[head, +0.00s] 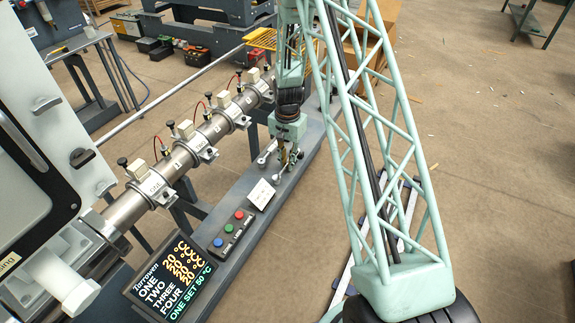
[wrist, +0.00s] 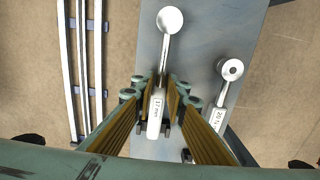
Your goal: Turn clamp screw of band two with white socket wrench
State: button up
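A wrench with a white handle (wrist: 155,112) and a round silver head lies on the grey bench in the wrist view. My gripper (wrist: 160,95) has its fingers on either side of this handle, with a narrow gap that suggests they are not closed on it. In the head view my gripper (head: 285,158) is low over the bench. A second, similar wrench (wrist: 219,112), marked 20 N, lies to the right. The barrel carries several clamp bands; band two (head: 201,147) looks to be the second from the near end. Its clamp screw is too small to make out.
A display (head: 170,284) reads 20 °C for all zones and ONE SET 50 °C. A button box (head: 233,231) and a white card (head: 261,194) are on the bench (head: 212,218). Red cables rise from the bands. Pale rails (wrist: 82,60) lie on the floor beside the bench.

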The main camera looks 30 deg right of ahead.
grip_shut()
jog(key=shift+r, duration=0.15)
jog(key=shift+r+p, duration=0.4)
jog(key=shift+r, duration=0.9)
jog(key=s+a+r+p, duration=0.1)
jog(key=s+a, duration=0.1)
jog(key=s, duration=0.5)
jog(key=s+a+r, duration=0.1)
jog(key=s+a, duration=0.1)
jog(key=s, duration=0.6)
jog(key=shift+s+a+p, duration=0.2)
jog(key=shift+p, duration=0.15)
jog(key=shift+r, duration=0.1)
grip_release()
grip_shut()
jog(key=shift+w, duration=0.1)
